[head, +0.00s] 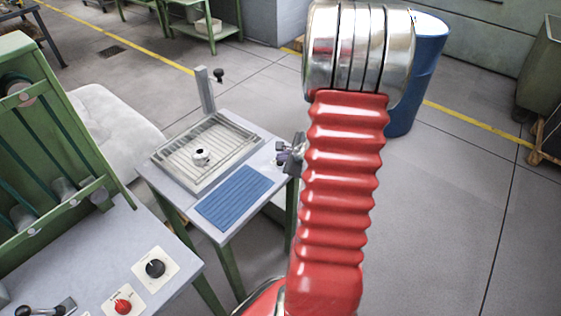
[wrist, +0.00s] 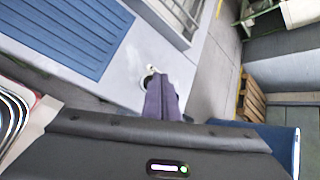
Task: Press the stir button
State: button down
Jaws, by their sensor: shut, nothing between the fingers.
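My gripper (head: 283,154) is at the right edge of the small grey table in the head view, partly hidden behind my red arm. In the wrist view its purple fingers (wrist: 162,90) are together and empty. Their tips are at a small dark round part with a pale bit (wrist: 151,71) on the light tabletop. This may be the stir button; no label is readable, and the fingers cover part of it. I cannot tell whether the tips touch it.
The small table (head: 228,218) carries a slatted metal tray (head: 177,174) and a blue ribbed mat (head: 235,196). A green machine (head: 55,150) stands at left, with a black knob (head: 155,268) and a red knob (head: 123,306) on the bench before it.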

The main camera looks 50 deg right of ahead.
aim_at(282, 164)
jog(key=shift+r, duration=0.1)
jog(key=shift+r, duration=2.95)
